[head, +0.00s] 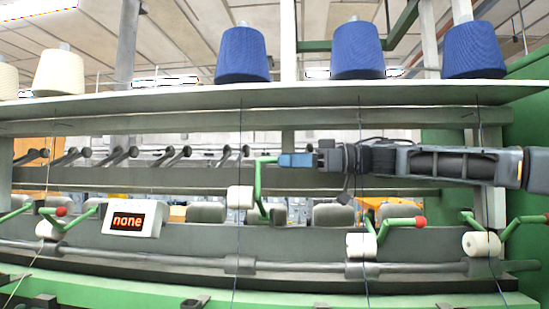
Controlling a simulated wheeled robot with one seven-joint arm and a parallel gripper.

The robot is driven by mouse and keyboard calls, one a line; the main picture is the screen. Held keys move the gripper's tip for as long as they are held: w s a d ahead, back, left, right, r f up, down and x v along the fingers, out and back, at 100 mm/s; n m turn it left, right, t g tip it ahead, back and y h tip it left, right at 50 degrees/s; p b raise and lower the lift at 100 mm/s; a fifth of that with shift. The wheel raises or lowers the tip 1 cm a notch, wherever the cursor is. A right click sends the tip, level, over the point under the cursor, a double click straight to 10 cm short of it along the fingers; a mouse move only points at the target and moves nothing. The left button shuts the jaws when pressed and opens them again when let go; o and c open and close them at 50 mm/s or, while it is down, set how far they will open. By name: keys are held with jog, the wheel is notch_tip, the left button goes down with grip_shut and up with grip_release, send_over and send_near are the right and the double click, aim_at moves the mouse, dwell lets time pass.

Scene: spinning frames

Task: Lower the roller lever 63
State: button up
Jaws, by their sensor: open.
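A green roller lever (258,185) near the middle stands up, and its top bends right toward my gripper. No number can be read on it, so I cannot tell that it is lever 63. A white roller (240,197) beside it sits higher than the other rollers. My gripper (295,160) reaches in from the right, level, with its blue fingers at the lever's top end. The fingers are open; the gap between them is not visible. No red knob shows on this lever; its end may be hidden by the fingers.
Other green levers with red knobs sit lower, at the right (400,222) and left (75,220), with white rollers (361,245). A display (135,218) reads "none". Blue spools (357,50) stand on the shelf (200,102) above. Thin dark threads hang down past the rollers.

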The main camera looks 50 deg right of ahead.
aim_at(261, 160)
jog(key=shift+p+x, duration=0.4)
jog(key=shift+x, duration=1.6)
jog(key=shift+c, duration=0.3)
grip_shut()
